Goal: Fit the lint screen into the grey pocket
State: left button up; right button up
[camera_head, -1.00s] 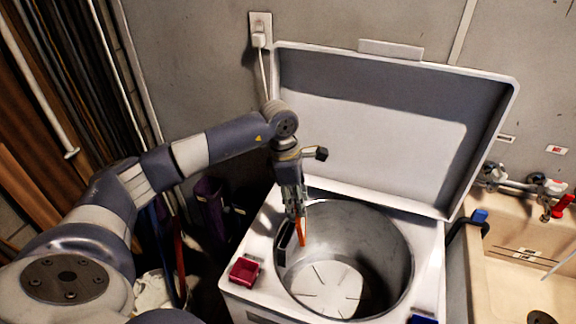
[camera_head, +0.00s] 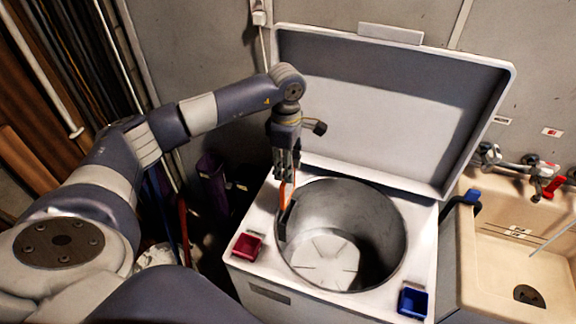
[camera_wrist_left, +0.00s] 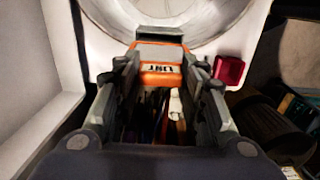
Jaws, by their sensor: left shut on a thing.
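The lint screen is an orange piece (camera_head: 284,191) with a label, also clear in the left wrist view (camera_wrist_left: 160,75). My left gripper (camera_head: 286,177) is shut on it at the left side of the drum opening. The grey pocket (camera_head: 285,222) is a dark slot piece on the inner left wall of the drum, just below the screen in the head view. In the left wrist view the pocket (camera_wrist_left: 160,32) appears just beyond the screen's far end. I cannot tell whether the two touch. My right gripper is out of view.
The white washer (camera_head: 260,270) has its lid (camera_head: 390,110) raised behind the arm. A red tray (camera_head: 247,246) and a blue tray (camera_head: 412,301) sit on its top. A beige sink (camera_head: 500,270) stands at right. The drum (camera_head: 350,215) is otherwise empty.

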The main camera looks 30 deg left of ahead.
aim_at(288, 194)
pick_arm(q)
jog(key=shift+f+b, duration=1.45)
jog(key=shift+f, duration=0.5)
jog(key=shift+f+b, duration=3.55)
jog(key=shift+f, duration=0.7)
jog(key=o, duration=1.2)
notch_tip(288, 194, up, 12)
jog(key=shift+a+r, duration=0.1)
